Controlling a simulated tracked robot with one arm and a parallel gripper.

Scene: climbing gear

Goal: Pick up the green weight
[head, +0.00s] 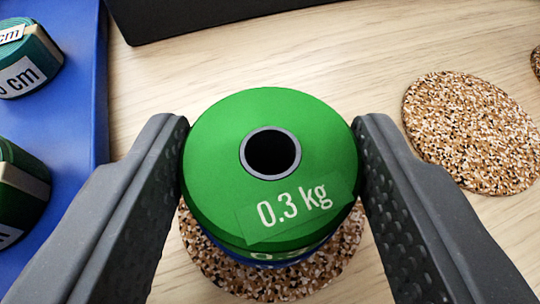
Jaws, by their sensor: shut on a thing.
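The green weight (215,140) is a round disc with a grey-rimmed centre hole and a "0.3 kg" label. It sits in the middle of the head view. My gripper (271,150) is shut on it, with one dark finger against its left side and one against its right. Below the weight, a blue thing (290,262) shows as a thin band, mostly hidden. A speckled cork coaster (220,278) lies on the table beneath them. I cannot tell whether the green weight touches what is under it.
A blue tray (75,90) at the left holds green rolls (25,70) with labels. A black box edge (190,15) stands at the back. Another speckled coaster (470,130) lies bare at the right, with part of one more at the right edge. Wooden table (350,70) is clear between them.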

